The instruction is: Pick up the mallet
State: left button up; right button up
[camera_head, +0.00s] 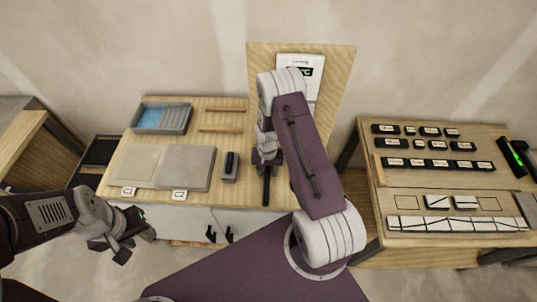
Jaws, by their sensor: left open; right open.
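A dark, narrow handle (266,190), which looks like the mallet's, lies near the right end of the middle bench, pointing toward the front edge. Its far end, where a head might be, is hidden by my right gripper (267,164). That gripper is open and is over or right at the handle's far end. I cannot tell whether it touches it. My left gripper (134,245) is open and empty, low in front of the bench's left part.
The middle bench holds grey tiles (186,167), a grey block with a black grip (230,167), a blue-grey tray (162,117) and wooden strips (221,129). A board (337,75) stands behind. A right bench (450,180) holds labelled black blocks and white tiles.

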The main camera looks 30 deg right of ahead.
grip_shut()
jog(key=shift+r, duration=0.15)
